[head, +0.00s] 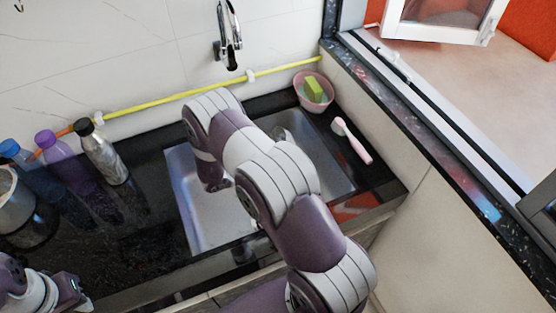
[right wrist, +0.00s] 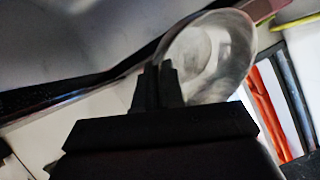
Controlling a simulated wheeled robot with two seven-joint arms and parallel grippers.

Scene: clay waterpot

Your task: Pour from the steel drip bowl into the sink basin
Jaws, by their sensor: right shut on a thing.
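The steel sink basin (head: 207,225) is set in the black counter in the head view, partly covered by my right arm. In the right wrist view, the fingers of my right gripper (right wrist: 160,85) are shut on the rim of the round, shiny steel drip bowl (right wrist: 225,55). The bowl looks tilted; whether anything is in it I cannot tell.
Several bottles, with a grey one (head: 102,152) nearest the basin, and a metal pot (head: 20,215) stand at the left. A pink bowl with a green sponge (head: 314,90) and a pink brush (head: 352,142) lie right of the basin. The faucet (head: 229,40) is on the wall behind.

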